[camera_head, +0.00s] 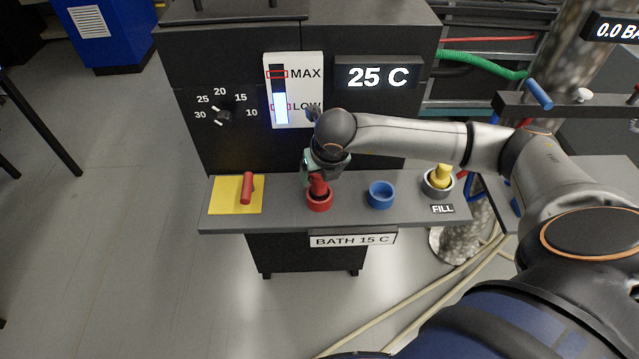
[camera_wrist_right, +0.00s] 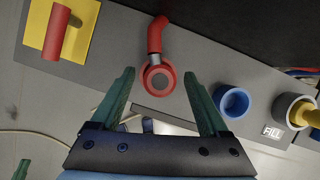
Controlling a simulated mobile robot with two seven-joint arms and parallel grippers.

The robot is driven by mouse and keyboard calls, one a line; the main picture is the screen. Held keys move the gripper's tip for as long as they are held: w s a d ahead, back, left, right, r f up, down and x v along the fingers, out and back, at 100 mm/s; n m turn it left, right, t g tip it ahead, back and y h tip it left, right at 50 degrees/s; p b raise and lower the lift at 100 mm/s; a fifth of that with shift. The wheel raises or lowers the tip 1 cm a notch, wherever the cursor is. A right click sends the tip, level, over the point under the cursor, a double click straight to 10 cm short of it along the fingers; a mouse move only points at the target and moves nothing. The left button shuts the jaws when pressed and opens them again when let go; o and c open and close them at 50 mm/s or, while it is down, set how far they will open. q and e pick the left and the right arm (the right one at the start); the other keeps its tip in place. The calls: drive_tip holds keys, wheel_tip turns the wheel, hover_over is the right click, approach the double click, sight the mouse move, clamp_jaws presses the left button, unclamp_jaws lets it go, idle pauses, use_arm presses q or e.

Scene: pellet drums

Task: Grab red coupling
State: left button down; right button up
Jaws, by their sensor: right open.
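The red coupling (camera_head: 318,185) stands at a red ring (camera_head: 319,203) on the grey shelf. In the right wrist view the coupling (camera_wrist_right: 156,36) shows as a bent red piece at a red ring with a grey centre. My right gripper (camera_head: 318,172) is directly above it in the head view and partly hides it. In the right wrist view my right gripper (camera_wrist_right: 163,88) is open, its teal fingers apart on either side of the red ring, with nothing between them held. A teal tip (camera_wrist_right: 20,169) at the lower left looks like part of my left gripper; the rest is out of frame.
A red handle (camera_head: 247,188) lies on a yellow plate (camera_head: 226,197) to the left. A blue ring (camera_head: 380,195) and a yellow piece (camera_head: 442,175) in a grey ring marked FILL stand to the right. The dark panel (camera_head: 230,150) rises behind the shelf.

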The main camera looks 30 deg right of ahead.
drive_tip(key=shift+w+f, duration=0.2)
drive_tip(key=shift+f, duration=0.45)
clamp_jaws()
